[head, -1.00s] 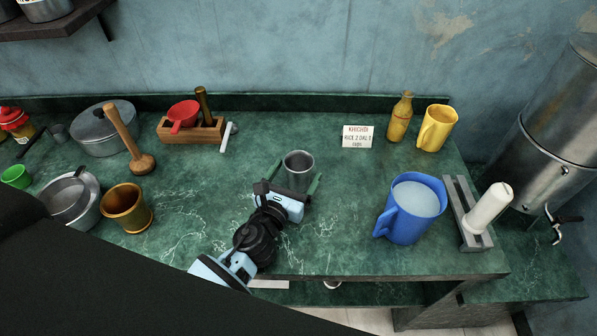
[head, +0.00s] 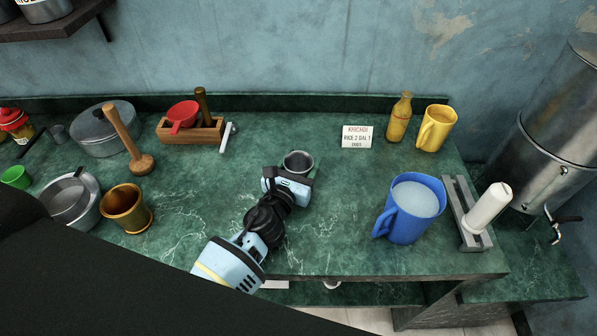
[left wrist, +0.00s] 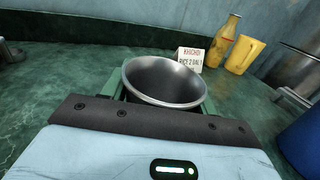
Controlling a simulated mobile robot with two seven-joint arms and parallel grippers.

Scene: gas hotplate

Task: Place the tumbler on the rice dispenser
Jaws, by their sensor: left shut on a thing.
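The tumbler is a small grey steel cup (head: 298,160), upright near the middle of the green counter. In the left wrist view its open mouth (left wrist: 165,82) faces up, and it looks empty. My left gripper (head: 294,172) is shut on the tumbler, with a green finger at each side; the gripper body hides the cup's lower part. I cannot tell whether its base touches the counter. A tall steel cylinder with a tap (head: 550,130) at the far right appears to be the rice dispenser; its top is cut off by the frame. My right gripper is not in view.
Between tumbler and cylinder stand a blue jug (head: 412,210) and a grey rack (head: 462,222) with a white cylinder. A yellow bottle (head: 399,118), yellow mug (head: 436,128) and sign (head: 357,137) stand behind. A brass mortar (head: 128,208) is left.

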